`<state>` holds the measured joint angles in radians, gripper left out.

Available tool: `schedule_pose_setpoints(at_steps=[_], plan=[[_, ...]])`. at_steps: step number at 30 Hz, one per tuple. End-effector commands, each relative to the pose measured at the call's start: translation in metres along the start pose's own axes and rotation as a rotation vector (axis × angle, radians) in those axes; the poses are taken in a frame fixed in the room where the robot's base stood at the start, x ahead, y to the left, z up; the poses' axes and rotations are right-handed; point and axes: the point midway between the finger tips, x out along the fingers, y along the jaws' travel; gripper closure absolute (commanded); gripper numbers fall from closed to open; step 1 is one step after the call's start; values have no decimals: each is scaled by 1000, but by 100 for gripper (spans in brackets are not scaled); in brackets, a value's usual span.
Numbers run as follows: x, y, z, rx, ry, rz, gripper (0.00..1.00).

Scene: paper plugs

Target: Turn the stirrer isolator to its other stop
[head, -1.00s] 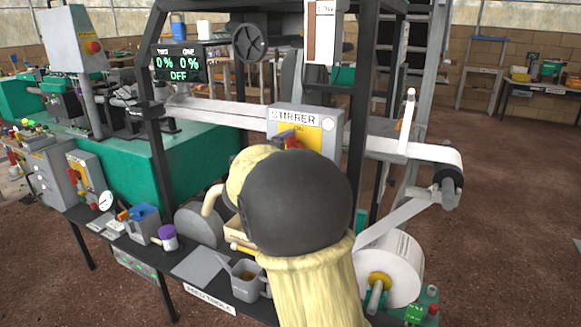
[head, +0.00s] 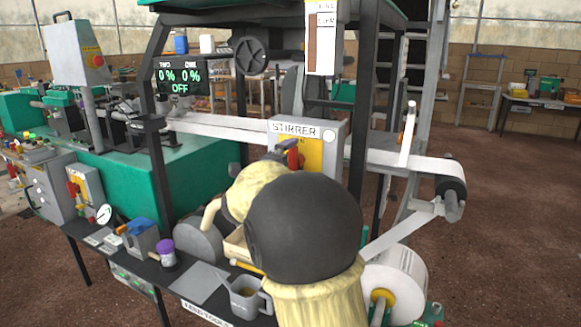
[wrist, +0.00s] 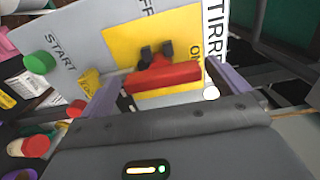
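The stirrer isolator is a grey box (head: 338,128) labelled STIRRER, with a yellow plate (wrist: 118,45) and a red handle (wrist: 160,78). In the wrist view the handle's bar lies lengthwise along the side of the ON mark, with the OFF mark at the top edge. Two black lugs (wrist: 155,54) show beside the bar. My gripper (wrist: 168,85) is open, its purple fingers wide apart, one beyond each end of the bar. I cannot tell whether they touch it. In the head view my arm hides the lower box; the red handle (head: 294,156) shows beside a purple finger.
A green START button (wrist: 39,64) is on the panel in the wrist view. A white paper web (head: 225,127) runs behind the box to a roller at right. A grey jug (head: 248,298) and a purple-lidded pot (head: 167,252) stand on the bench below.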

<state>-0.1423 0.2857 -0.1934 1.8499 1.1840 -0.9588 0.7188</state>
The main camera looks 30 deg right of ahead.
Motion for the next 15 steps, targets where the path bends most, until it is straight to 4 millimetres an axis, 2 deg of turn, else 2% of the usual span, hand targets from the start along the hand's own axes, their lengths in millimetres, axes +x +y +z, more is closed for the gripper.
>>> schedule_pose_setpoints(at_steps=[8,15], plan=[[-9,-2,0,0,1,-2,0],[-49,-2,1,0,-4,0,0]])
